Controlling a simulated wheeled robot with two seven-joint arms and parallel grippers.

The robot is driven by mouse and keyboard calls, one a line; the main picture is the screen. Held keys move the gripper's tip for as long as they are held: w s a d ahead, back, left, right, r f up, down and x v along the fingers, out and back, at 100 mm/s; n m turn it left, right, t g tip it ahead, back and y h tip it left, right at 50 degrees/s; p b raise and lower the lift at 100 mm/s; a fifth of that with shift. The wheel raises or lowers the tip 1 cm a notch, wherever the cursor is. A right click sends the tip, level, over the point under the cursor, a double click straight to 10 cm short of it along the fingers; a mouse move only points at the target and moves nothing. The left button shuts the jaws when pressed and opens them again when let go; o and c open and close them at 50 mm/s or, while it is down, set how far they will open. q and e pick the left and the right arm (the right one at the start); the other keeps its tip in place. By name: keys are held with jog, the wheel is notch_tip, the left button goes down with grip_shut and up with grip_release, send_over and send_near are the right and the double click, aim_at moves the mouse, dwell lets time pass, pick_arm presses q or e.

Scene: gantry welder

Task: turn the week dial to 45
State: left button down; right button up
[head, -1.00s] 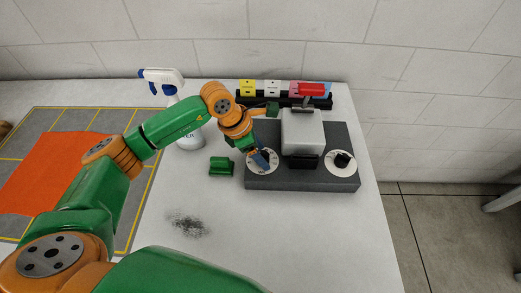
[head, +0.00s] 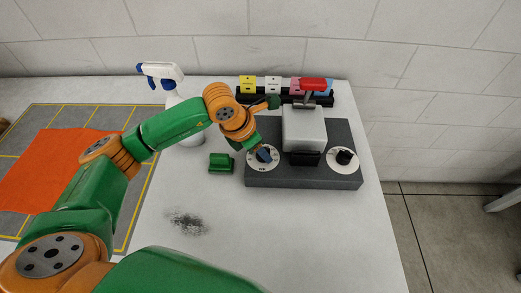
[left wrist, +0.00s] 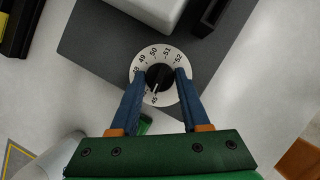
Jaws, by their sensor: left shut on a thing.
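The week dial (head: 252,163) is a white numbered disc with a black knob (left wrist: 158,75), at the left of the dark grey machine base. In the left wrist view numbers around 49 to 52 read along its far rim. A pale mark on the knob points to the near rim, at a figure that looks like 45 but is small. My left gripper (left wrist: 158,77) has its blue fingers on either side of the knob and is shut on it. In the head view my left gripper (head: 259,154) partly hides the dial. My right gripper is not in view.
A second dial (head: 333,164) sits on the base's right. Between them stands a white block (head: 303,128) with a red-topped lever (head: 313,84). A small green block (head: 221,163) and a spray bottle (head: 190,134) stand to the left.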

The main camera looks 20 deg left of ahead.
aim_at(254, 164)
pick_arm(q)
jog(key=shift+n+y+b, duration=0.4)
jog(key=shift+n+b, duration=0.15)
jog(key=shift+n, duration=0.55)
jog(key=shift+c, duration=1.9)
grip_release()
jog(key=b+v, duration=0.1)
jog(key=v, duration=0.6)
jog(key=shift+s, duration=0.2)
